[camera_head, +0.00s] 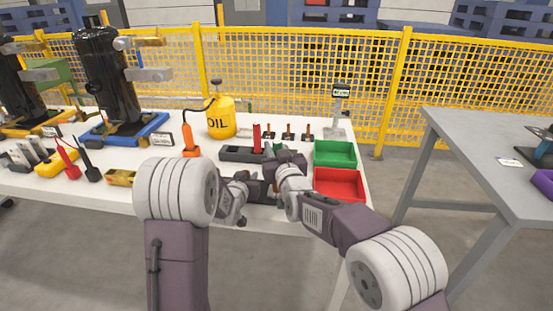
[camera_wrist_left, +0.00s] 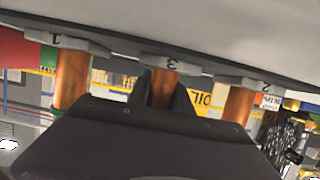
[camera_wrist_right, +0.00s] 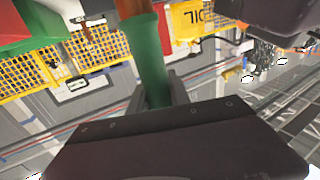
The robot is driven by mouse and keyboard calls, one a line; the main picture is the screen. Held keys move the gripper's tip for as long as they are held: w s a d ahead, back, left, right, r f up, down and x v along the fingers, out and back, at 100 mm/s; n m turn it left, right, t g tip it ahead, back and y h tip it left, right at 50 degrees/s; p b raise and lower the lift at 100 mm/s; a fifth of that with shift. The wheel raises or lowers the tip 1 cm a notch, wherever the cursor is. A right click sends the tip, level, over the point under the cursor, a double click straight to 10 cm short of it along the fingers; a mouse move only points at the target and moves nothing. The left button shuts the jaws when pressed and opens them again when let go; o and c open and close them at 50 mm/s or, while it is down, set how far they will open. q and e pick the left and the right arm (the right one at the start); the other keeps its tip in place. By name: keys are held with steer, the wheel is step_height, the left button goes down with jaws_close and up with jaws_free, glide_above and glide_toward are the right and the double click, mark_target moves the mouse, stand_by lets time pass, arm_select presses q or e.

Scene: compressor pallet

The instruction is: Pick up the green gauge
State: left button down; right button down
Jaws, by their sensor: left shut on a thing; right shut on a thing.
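The green gauge (camera_wrist_right: 148,62) is a green cylinder with a wider rim, seen in the right wrist view. My right gripper (camera_wrist_right: 157,88) is shut on it, with one finger on each side. A copper-coloured rod (camera_wrist_right: 128,8) shows just above its rim; I cannot tell whether they touch. Copper cylinders 1 (camera_wrist_left: 72,78) and 2 (camera_wrist_left: 238,104) stand on either side.
A red tray (camera_head: 340,197) and a green tray (camera_head: 335,165) stand right of my grippers. A yellow oil can (camera_head: 221,120) is behind. A grey table (camera_head: 465,130) is at right.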

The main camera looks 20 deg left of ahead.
step_height(320, 180, up, 10)
stand_by(0.3)
arm_select(q)
steer(key=c, duration=1.1)
jaws_free()
steer(key=v, duration=0.7)
steer(key=shift+s, duration=0.25)
steer(key=shift+w, duration=0.15)
